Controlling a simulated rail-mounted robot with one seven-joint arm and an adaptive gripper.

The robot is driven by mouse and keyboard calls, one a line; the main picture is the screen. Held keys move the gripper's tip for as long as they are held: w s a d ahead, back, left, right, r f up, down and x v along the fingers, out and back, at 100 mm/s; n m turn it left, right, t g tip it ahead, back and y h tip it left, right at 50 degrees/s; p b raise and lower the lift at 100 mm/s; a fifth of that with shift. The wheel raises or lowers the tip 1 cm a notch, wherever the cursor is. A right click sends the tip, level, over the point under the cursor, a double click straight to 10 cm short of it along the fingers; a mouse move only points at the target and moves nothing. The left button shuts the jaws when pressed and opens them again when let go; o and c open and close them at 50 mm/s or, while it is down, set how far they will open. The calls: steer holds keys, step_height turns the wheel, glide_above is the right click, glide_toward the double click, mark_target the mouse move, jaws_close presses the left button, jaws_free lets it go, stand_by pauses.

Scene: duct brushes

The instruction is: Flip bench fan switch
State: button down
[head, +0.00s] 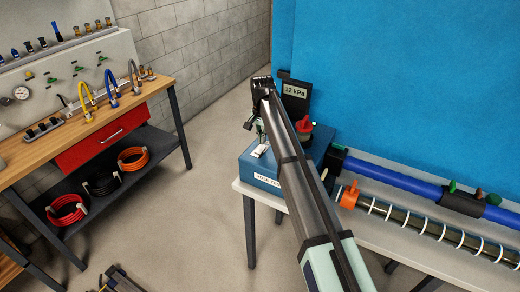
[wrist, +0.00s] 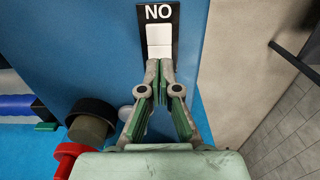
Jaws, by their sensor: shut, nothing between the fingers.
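The switch (wrist: 159,34) is a white rocker on a black plate marked "NO" in the wrist view, set on a blue face. In the head view it appears as a small white patch (head: 261,150) on top of the blue box (head: 263,176) at the bench's left end. My gripper (wrist: 160,66) is shut and empty. Its fingertips overlap the near edge of the white rocker in the wrist view; I cannot tell whether they touch it. In the head view my gripper (head: 258,130) is just above the box, partly hidden by my arm.
A red knob (head: 303,127) and a "12 kPa" display (head: 295,90) stand right of my gripper. A blue pipe (head: 400,182) and a clear ribbed duct (head: 430,230) lie along the pale bench.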

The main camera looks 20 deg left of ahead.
mark_target(262, 147)
steer(key=shift+f+b, duration=0.3)
steer(key=shift+f, duration=0.85)
stand_by(0.5)
steer(key=shift+r, duration=0.1)
steer(key=shift+r+p, duration=1.8)
steer(key=shift+r, duration=1.7)
